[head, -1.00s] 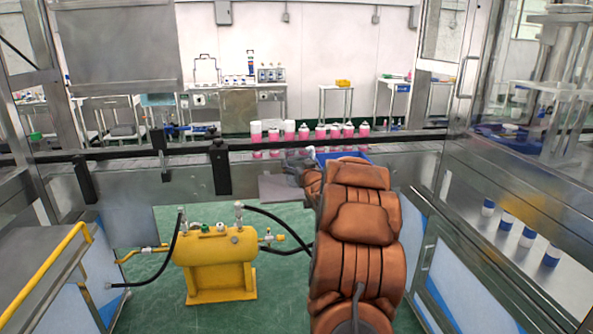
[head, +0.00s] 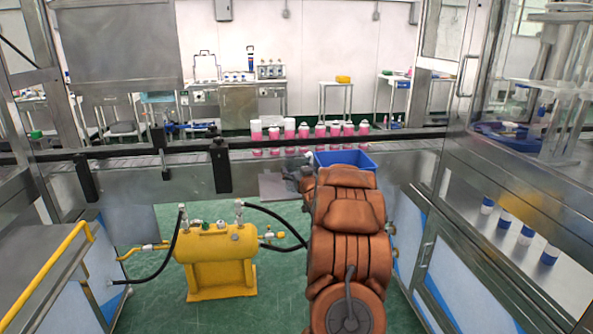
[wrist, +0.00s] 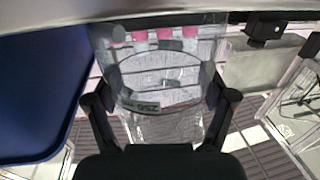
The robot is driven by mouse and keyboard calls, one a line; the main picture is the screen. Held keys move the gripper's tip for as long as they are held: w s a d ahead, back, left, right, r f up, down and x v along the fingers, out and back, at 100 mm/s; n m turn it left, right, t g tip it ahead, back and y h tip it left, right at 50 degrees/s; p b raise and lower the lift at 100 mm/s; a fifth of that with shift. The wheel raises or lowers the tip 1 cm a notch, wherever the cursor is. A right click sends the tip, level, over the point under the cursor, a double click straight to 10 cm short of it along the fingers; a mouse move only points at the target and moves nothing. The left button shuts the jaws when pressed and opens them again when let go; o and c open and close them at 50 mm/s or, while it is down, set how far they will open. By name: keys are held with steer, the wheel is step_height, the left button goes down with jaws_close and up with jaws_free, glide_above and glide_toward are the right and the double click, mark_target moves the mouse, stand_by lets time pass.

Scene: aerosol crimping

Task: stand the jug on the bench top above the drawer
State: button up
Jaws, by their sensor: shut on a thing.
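In the head view, my orange arm hides most of the gripper and jug. A bench (head: 238,82) with a cabinet front stands by the back wall; I cannot tell whether it holds the drawer.
A blue bin (head: 345,158) sits just beyond my arm and fills the left of the wrist view (wrist: 35,95). Pink-and-white cans (head: 289,130) line the conveyor. A yellow tank (head: 217,255) with black hoses stands on the floor to the left.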

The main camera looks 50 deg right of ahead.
steer(key=shift+f, duration=0.1)
steer(key=o, duration=1.1)
steer(key=shift+o, duration=0.2)
steer(key=shift+s, duration=0.1)
steer(key=b+v, duration=0.2)
steer(key=v, duration=1)
steer(key=shift+a, duration=0.15)
